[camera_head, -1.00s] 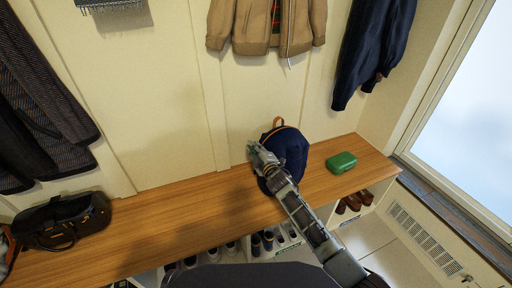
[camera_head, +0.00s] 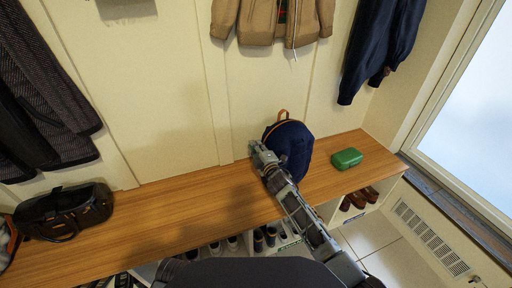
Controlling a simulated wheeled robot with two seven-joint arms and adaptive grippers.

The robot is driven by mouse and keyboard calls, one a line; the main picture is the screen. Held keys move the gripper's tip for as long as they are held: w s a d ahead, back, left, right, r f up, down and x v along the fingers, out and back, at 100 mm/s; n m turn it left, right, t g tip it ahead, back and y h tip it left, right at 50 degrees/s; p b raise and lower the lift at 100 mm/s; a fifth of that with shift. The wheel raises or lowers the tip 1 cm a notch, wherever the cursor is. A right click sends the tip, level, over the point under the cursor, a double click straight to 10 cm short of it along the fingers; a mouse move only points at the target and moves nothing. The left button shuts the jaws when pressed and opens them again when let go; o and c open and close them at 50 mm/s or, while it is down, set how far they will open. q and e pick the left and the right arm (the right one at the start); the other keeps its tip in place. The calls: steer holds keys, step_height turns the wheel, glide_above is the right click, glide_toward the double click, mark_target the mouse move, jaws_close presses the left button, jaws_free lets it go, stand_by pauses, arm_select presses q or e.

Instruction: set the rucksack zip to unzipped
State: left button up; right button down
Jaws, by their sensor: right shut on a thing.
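The rucksack (camera_head: 294,146) is dark navy with a tan loop handle on top. It stands upright on the wooden bench against the wall. My right gripper (camera_head: 255,146) is at the rucksack's upper left side, shut on a small part there that looks like the zip. The held part is too small to make out, and my right arm hides the rucksack's lower left. I cannot tell how far the zip is open. My left gripper is not in view.
A black bag (camera_head: 62,212) stands at the left end. Shoes fill cubbies below. Coats hang above. The bench between bag and rucksack is clear.

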steer(key=shift+f, duration=0.1)
steer(key=c, duration=1.5)
jaws_free()
steer(key=shift+s+d, duration=0.1)
steer(key=shift+s, duration=0.05)
steer(key=v, duration=1.1)
steer(key=shift+s+d, duration=0.2)
steer(key=shift+s, duration=0.15)
